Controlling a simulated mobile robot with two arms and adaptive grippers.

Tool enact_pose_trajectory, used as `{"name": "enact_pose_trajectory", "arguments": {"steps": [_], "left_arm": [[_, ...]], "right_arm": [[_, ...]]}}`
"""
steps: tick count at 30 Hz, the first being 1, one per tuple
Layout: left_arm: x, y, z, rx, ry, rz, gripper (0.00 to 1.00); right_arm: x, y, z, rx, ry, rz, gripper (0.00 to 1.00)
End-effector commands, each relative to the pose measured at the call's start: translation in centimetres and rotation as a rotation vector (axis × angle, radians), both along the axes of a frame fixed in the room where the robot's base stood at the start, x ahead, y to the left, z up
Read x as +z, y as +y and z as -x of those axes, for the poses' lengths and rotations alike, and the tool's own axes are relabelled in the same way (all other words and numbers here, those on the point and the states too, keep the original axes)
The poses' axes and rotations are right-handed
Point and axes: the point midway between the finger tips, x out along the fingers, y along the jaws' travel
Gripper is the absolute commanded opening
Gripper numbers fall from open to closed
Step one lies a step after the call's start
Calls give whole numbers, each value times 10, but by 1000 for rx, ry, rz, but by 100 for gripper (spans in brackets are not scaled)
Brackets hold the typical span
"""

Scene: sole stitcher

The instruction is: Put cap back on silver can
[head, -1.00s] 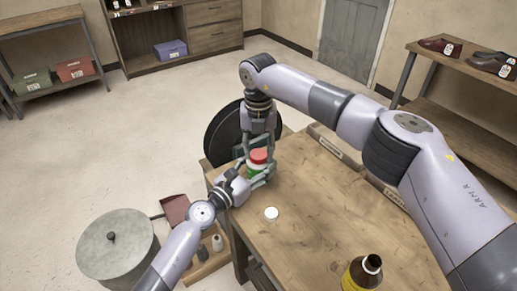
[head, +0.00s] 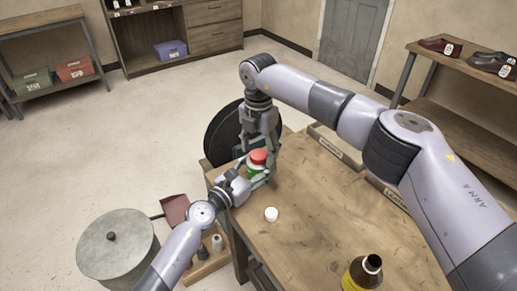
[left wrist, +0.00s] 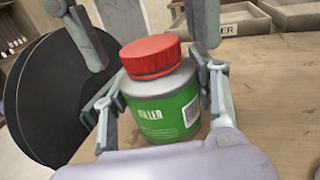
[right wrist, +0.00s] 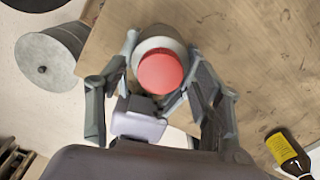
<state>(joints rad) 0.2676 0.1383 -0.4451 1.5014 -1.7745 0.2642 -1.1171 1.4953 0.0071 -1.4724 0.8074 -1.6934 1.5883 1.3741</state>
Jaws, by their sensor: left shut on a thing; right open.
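The silver can (left wrist: 158,112) has a green label and stands upright at the table's corner. The red cap (left wrist: 151,55) sits on its top and looks slightly tilted in the left wrist view. My left gripper (left wrist: 163,115) is shut on the can's body, a finger on each side. My right gripper (right wrist: 163,52) points down from above, open, with its fingers either side of the red cap (right wrist: 160,71). In the head view the cap (head: 258,157) shows between my arms, and the can is partly hidden by my left gripper.
A small white cap (head: 271,214) lies on the wooden table (head: 320,215) near the can. A dark bottle with a yellow label (head: 362,274) stands at the front. Labelled trays (head: 328,142) line the back edge. A lidded grey bin (head: 118,250) stands on the floor at left.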

Motion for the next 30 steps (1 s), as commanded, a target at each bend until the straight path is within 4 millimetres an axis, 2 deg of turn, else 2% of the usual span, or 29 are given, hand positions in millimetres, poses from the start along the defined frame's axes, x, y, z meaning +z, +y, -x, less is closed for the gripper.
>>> {"name": "enact_pose_trajectory", "arguments": {"steps": [5,8,21,25,30], "left_arm": [[0,0,0,-1,1,0,0],[0,0,0,-1,1,0,0],[-1,0,0,-1,1,0,0],[-1,0,0,-1,1,0,0],[-1,0,0,-1,1,0,0]], "right_arm": [[2,0,0,1,0,0,61],[11,0,-1,1,-2,-1,61],[97,1,-1,-1,-2,-1,61],[113,0,-1,0,-1,0,61],[120,0,0,0,0,0,61]]}}
